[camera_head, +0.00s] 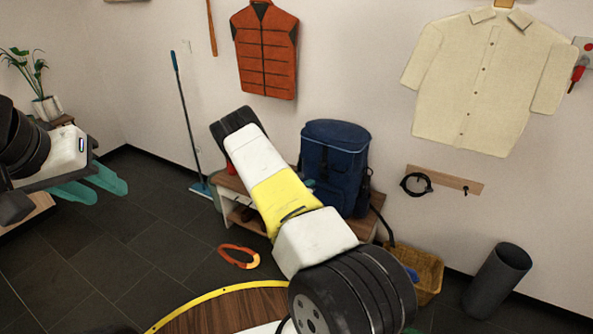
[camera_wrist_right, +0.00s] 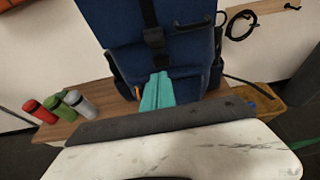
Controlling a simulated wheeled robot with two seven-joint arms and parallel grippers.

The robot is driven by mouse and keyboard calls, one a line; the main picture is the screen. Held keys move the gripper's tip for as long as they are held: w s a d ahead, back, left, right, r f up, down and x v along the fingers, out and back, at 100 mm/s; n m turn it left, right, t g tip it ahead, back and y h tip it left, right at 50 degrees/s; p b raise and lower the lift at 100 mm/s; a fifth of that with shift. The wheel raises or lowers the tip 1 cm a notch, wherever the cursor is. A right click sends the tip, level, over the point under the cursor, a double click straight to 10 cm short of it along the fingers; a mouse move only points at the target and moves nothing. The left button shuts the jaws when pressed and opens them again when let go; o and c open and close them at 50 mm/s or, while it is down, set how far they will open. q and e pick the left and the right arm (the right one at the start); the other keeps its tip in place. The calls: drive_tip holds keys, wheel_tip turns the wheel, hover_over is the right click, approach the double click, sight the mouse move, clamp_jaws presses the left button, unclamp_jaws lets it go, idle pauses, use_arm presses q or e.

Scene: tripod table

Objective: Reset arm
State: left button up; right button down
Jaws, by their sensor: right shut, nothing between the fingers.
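My left gripper (camera_head: 92,186) is at the left edge of the head view, with its two teal fingers a little apart and nothing between them. My right arm (camera_head: 285,190) reaches from the bottom right up across the middle of the head view. In the right wrist view, my right gripper (camera_wrist_right: 157,92) has its teal fingers together, empty, in front of a blue backpack (camera_wrist_right: 185,45). The backpack stands on a wooden bench (camera_wrist_right: 95,125). In the head view the right gripper is mostly hidden behind the arm.
A wicker basket (camera_head: 428,272) and a dark bin (camera_head: 497,280) stand to the right. A round table (camera_head: 215,310) is at the bottom.

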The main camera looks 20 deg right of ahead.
drive_tip(key=shift+s+a+r, duration=0.2)
drive_tip(key=shift+s+a, duration=0.15)
drive_tip(key=shift+a, duration=0.1)
drive_tip(key=shift+r, duration=0.1)
drive_tip(key=s+r+m+g, duration=0.2)
drive_tip(key=s+r+m, duration=0.25)
drive_tip(key=r, duration=0.35)
drive_tip(key=s+r+m+g+y, duration=0.1)
drive_tip(key=s+r+m+g, duration=0.25)
drive_tip(key=r+m, duration=0.35)
drive_tip(key=s+r+m+g, duration=0.2)
drive_tip(key=s+r+m, duration=0.25)
drive_tip(key=r, duration=0.35)
drive_tip(key=s+a+r+m+t+y, duration=0.2)
drive_tip(key=s+a+r+m+y, duration=0.2)
drive_tip(key=s+a+r, duration=0.5)
drive_tip(key=s+a+r+m+t+y, duration=0.2)
drive_tip(key=s+a+r+m+y, duration=0.3)
drive_tip(key=s+a, duration=0.9)
drive_tip(key=s+r+y, duration=0.3)
drive_tip(key=r, duration=0.2)
drive_tip(key=shift+a, duration=0.15)
drive_tip(key=shift+t, duration=0.25)
